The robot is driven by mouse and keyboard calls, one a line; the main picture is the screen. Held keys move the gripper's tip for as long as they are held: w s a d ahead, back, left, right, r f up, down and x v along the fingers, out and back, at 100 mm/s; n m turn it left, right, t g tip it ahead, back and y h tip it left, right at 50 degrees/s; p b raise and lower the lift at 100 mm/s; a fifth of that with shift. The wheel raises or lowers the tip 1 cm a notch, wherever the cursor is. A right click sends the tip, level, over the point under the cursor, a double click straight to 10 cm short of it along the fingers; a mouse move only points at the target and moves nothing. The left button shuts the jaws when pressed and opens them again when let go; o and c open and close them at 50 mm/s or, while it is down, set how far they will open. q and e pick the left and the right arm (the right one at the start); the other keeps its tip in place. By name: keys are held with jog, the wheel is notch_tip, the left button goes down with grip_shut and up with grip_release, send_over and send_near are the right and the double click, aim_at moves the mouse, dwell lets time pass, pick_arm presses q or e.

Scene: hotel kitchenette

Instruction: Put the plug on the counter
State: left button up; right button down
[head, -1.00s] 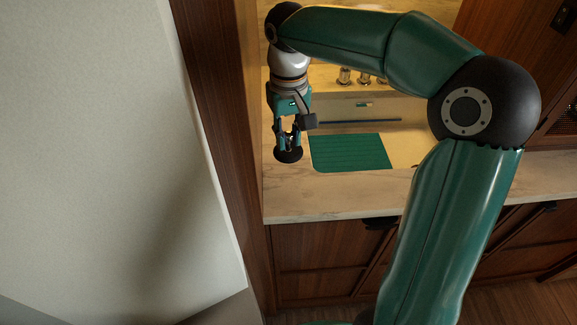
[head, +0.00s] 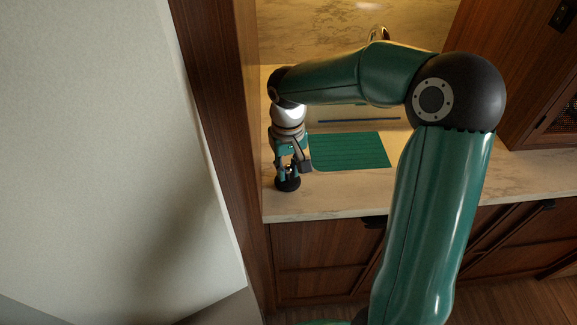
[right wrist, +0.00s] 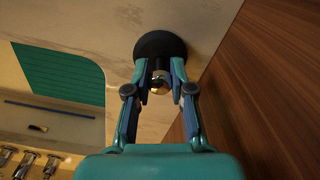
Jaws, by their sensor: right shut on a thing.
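The plug is a round black disc with a small metal knob on top, and in the head view the plug (head: 287,185) is at the left end of the pale stone counter (head: 330,198). My right gripper (head: 288,172) points down and is shut on the knob. The right wrist view shows the plug (right wrist: 152,46) beyond the fingertips, with the gripper (right wrist: 161,88) closed around its knob. The disc is at or very close to the counter surface; I cannot tell whether it touches. My left gripper is not in view.
A green ribbed mat (head: 350,150) lies right of the gripper. A tall wooden panel (head: 225,130) stands close on the left. Bare counter lies in front of the mat. In the wrist view, metal taps or fittings (right wrist: 27,163) show at lower left.

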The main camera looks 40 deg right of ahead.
aim_at(289, 167)
jog(key=shift+f, duration=0.1)
jog(key=c, duration=1)
grip_release()
notch_tip(289, 167, up, 12)
jog(key=shift+s, duration=0.1)
